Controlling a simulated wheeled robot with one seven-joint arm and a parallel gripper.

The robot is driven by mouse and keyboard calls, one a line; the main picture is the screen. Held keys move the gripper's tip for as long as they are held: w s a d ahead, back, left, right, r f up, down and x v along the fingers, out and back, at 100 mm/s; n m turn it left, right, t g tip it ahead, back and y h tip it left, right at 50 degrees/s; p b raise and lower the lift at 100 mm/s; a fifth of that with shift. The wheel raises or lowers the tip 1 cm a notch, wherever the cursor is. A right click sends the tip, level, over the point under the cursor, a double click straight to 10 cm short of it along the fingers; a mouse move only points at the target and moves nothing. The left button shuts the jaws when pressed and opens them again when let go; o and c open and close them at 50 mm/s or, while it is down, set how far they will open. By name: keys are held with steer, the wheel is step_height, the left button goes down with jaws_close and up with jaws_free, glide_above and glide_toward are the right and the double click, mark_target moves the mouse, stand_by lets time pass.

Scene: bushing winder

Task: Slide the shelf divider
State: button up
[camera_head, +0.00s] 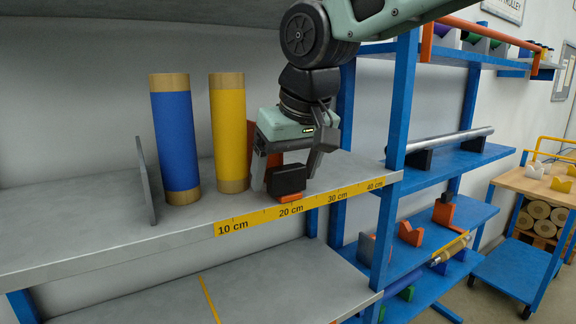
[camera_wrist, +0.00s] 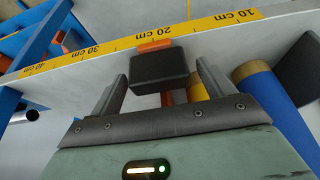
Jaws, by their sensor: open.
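The shelf divider shows as an orange panel (camera_head: 274,158), mostly hidden behind my gripper. It seems to carry a black block-shaped handle (camera_head: 287,179) at the shelf's front edge. An orange pointer (camera_head: 290,198) under the handle sits just past the 20 cm mark on the yellow scale (camera_head: 250,222). My gripper (camera_head: 286,182) is open, with a finger on either side of the black handle. In the wrist view the handle (camera_wrist: 160,72) lies between the fingertips (camera_wrist: 163,70), with visible gaps at both sides. The orange pointer (camera_wrist: 154,45) shows beyond it.
A yellow roll (camera_head: 229,130) and a blue roll (camera_head: 176,138) stand upright left of the divider. A grey upright plate (camera_head: 146,180) stands left of the blue roll. The shelf right of the gripper looks clear up to a blue post (camera_head: 400,95).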

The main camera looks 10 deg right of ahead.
steer(key=v, duration=1.7)
steer(key=shift+r+b, duration=0.25)
steer(key=shift+b, duration=0.15)
steer(key=s+a+f+n+g, duration=0.1)
steer(key=s+a+f, duration=0.15)
steer(key=f, duration=0.85)
steer(key=s+a+f+n+g, duration=0.15)
steer(key=s+f, duration=0.25)
steer(key=f, duration=0.7)
steer(key=s+d+f+n+g, duration=0.1)
steer(key=s+d+f, duration=0.4)
steer(key=s+f, duration=0.5)
step_height(320, 180, down, 4)
steer(key=shift+s+r+n+g+h, duration=0.15)
steer(key=shift+r+n+g+h, duration=0.1)
steer(key=shift+n+g+h, duration=0.15)
